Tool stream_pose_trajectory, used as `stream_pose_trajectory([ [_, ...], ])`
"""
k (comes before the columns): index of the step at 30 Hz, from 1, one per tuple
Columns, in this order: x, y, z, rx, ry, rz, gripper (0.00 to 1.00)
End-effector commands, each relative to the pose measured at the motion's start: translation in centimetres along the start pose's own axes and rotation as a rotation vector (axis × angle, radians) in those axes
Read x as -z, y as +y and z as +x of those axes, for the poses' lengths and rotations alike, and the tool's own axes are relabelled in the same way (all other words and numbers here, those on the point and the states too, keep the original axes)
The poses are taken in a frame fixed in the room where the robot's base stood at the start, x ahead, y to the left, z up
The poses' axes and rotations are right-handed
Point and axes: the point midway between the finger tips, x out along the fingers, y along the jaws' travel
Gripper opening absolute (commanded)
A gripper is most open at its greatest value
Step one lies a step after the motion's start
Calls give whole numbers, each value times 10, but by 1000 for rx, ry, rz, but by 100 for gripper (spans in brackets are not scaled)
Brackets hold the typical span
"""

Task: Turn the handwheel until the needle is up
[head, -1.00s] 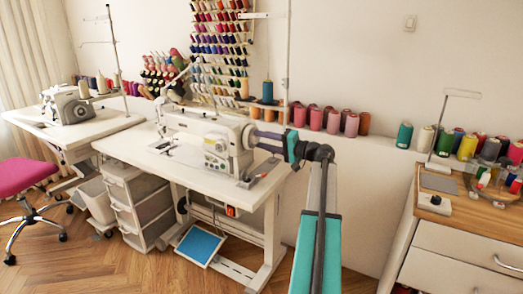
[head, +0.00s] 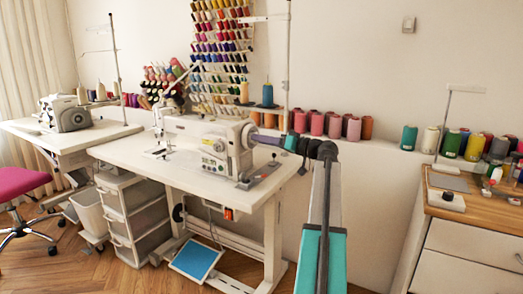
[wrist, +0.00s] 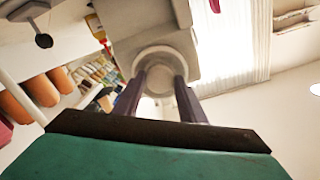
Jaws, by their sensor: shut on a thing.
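The white sewing machine (head: 208,138) stands on a white table in the middle of the head view. Its round handwheel (wrist: 160,60) is at the machine's right end, and it fills the middle of the wrist view. My gripper (head: 257,138) reaches in from the right in the head view. Its two dark fingers lie on either side of the handwheel and are shut on it. In the head view the fingers and wrist partly cover the wheel. The needle end is at the machine's left; the needle is too small to tell its height.
The white table (head: 120,150) has free room in front of the machine. A thread rack (head: 220,60) hangs behind. Spools (head: 335,125) line the ledge behind my arm. A wooden-topped cabinet (head: 470,208) stands at the right, and a pink chair (head: 18,183) at the left.

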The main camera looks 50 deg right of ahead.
Motion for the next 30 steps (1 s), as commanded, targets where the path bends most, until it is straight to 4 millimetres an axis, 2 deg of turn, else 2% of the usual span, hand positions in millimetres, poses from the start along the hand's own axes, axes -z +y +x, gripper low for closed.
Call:
stream_pose_trajectory([
  [1,-7,2,0,3,-6,-36,15],
  [12,-4,1,0,3,-6,-230,15],
  [29,-2,-1,0,4,-5,-266,15],
  [30,-2,0,0,3,-5,-266,44],
])
